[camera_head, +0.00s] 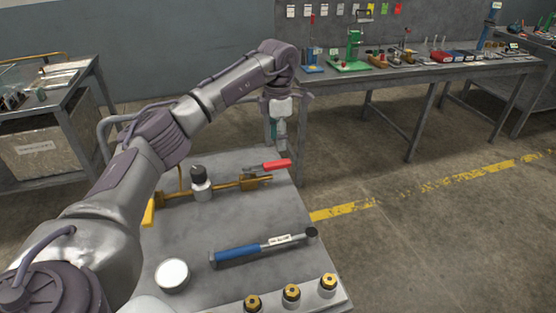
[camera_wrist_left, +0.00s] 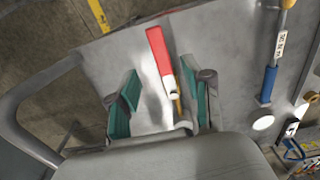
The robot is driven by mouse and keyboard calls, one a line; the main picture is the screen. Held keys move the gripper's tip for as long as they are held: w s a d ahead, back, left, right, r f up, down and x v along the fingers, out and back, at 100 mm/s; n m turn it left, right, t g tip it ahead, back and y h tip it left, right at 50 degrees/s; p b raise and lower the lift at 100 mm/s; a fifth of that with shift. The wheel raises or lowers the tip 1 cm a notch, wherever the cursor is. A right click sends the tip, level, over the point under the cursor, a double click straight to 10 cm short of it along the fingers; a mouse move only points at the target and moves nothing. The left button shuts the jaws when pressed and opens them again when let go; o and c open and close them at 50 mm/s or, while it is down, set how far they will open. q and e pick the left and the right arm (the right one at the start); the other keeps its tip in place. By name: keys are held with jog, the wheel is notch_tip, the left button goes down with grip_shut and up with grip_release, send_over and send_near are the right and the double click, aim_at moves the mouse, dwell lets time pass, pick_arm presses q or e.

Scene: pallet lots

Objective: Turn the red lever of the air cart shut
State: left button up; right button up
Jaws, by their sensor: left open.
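The red lever (camera_head: 277,165) sits on a brass valve (camera_head: 250,183) near the far edge of the air cart's grey top (camera_head: 205,225). It points to the right, roughly along the brass pipe. My left gripper (camera_head: 277,138) hangs above and just behind the lever, pointing down. In the left wrist view the red lever (camera_wrist_left: 159,50) lies ahead of the gap between the two teal fingers of my left gripper (camera_wrist_left: 160,105). The fingers are spread and empty, and I see no contact with the lever. My right gripper is out of view.
A blue-handled tool (camera_head: 240,252), a white round disc (camera_head: 172,275) and several brass-topped fittings (camera_head: 291,292) are on the cart top. A workbench (camera_head: 430,72) with tools stands behind; the floor at right is clear.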

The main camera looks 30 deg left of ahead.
aim_at(278, 162)
pick_arm(q)
notch_tip(278, 162, down, 8)
jog(key=shift+r, duration=0.15)
grip_shut()
dwell(0.3)
